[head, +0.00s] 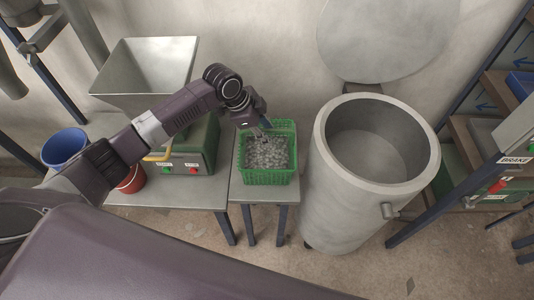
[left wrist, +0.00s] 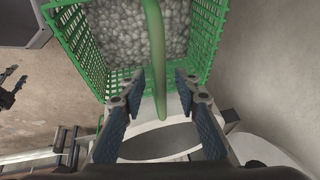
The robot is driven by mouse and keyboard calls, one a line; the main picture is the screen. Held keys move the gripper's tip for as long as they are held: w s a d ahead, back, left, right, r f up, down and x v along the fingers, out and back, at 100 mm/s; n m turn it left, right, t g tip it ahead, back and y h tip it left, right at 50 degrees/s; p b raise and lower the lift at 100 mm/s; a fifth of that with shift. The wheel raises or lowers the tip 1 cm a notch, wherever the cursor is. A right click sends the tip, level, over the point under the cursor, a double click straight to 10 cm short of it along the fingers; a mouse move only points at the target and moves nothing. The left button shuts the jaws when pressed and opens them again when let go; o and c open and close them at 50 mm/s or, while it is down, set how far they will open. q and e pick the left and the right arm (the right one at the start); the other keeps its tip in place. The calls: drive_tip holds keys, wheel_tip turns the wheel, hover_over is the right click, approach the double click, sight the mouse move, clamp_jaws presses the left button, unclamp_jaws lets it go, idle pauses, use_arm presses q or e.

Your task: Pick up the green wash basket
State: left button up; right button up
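The green wash basket (head: 268,177) stands on a small grey stand in the head view, filled with grey pebble-like pieces (head: 268,152). The left wrist view shows its lattice wall (left wrist: 88,50) and a green handle bar (left wrist: 155,55) crossing above the contents. My left gripper (head: 262,127) is over the basket's back part. In the left wrist view its two fingers (left wrist: 160,90) are apart, one on each side of the handle bar, with gaps showing. A dark claw-like shape (left wrist: 10,86) at that view's left edge may be my right gripper; its opening is unclear.
A large grey drum (head: 340,200) with its round lid raised stands right of the basket. A green machine with a hopper (head: 150,70), a red bucket (head: 132,180) and a blue bucket (head: 64,147) are to the left. Shelving (head: 465,140) stands at right.

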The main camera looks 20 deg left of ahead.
use_arm(q)
drive_tip(key=shift+f, duration=0.1)
clamp_jaws()
idle(0.5)
drive_tip(key=shift+w, duration=0.1)
